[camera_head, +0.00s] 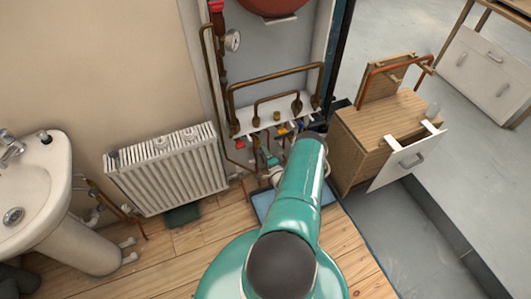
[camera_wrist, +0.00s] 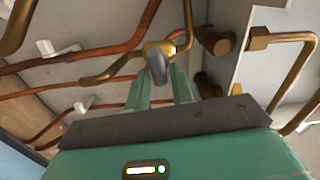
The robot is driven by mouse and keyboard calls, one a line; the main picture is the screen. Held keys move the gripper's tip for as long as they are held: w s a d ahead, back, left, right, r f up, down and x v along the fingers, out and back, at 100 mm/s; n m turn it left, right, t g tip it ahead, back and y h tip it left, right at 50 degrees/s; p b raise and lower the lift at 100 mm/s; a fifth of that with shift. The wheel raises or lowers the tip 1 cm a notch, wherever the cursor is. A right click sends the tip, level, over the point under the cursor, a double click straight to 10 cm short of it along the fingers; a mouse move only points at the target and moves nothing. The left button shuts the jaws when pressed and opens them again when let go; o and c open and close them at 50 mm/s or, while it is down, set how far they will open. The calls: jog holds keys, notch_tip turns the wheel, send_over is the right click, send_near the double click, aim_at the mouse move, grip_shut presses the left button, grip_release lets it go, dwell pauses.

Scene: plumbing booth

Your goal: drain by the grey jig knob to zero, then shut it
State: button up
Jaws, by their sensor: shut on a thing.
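In the wrist view the grey jig knob (camera_wrist: 158,68) sits on a brass fitting (camera_wrist: 160,48) on the copper pipework. My gripper (camera_wrist: 160,88) has its two teal fingers on either side of the knob and is shut on it. In the head view my arm covers much of the area below the manifold, and the grey knob cannot be made out there. A round pressure gauge (camera_head: 233,40) hangs on the pipe at the upper left of the booth; its needle is too small to read.
A white manifold shelf (camera_head: 246,121) carries brass pipes, with red and yellow handles below. A white radiator (camera_head: 168,170) and a sink (camera_head: 35,175) stand to the left. A wooden cabinet (camera_head: 360,135) stands close on the right. A blue-edged tray (camera_head: 263,203) lies on the floor.

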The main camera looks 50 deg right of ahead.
jog(key=shift+m, duration=0.6)
jog(key=o, duration=0.8)
jog(key=v, duration=1.4)
jog(key=shift+f, duration=0.1)
